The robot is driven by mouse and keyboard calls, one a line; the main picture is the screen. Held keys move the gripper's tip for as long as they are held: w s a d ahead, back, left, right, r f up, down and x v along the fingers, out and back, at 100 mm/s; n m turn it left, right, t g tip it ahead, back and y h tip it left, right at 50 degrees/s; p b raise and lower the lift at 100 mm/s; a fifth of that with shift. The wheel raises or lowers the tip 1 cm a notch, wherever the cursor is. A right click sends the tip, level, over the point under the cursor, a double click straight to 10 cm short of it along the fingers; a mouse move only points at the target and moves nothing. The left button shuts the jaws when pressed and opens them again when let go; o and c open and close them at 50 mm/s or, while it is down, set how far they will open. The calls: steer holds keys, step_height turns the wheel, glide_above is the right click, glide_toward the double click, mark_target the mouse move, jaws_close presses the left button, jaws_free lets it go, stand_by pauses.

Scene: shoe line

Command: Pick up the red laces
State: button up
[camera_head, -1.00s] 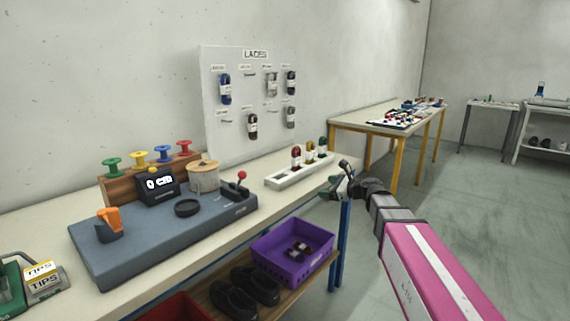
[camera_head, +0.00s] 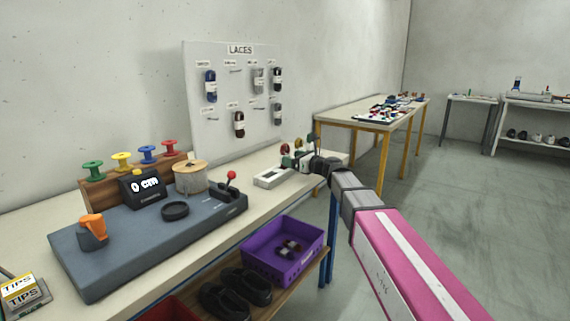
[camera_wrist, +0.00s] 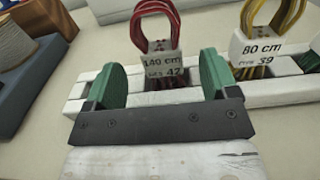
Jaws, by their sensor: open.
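The red laces (camera_wrist: 154,24) are a looped bundle with a white label reading 140 cm. They stand upright in a slot of the white rack, which also shows in the wrist view (camera_wrist: 268,97). In the head view the red laces (camera_head: 285,160) show just left of my gripper. My gripper (camera_wrist: 158,75) is open, with its green fingers on either side of the bundle's lower part in the picture. I cannot tell whether they touch it. In the head view my gripper (camera_head: 300,160) is over the rack (camera_head: 268,179) and hides part of it.
Yellow laces (camera_wrist: 262,18) labelled 80 cm stand in the rack to the right. A grey measuring machine (camera_head: 130,245) is on the bench to the left. A lace board (camera_head: 232,100) stands behind. A purple crate (camera_head: 283,252) is on the shelf below.

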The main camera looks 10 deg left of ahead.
mark_target(285, 154)
steer(key=x, duration=0.4)
steer(key=shift+r, duration=0.15)
steer(key=c, duration=1)
steer(key=shift+r, duration=0.1)
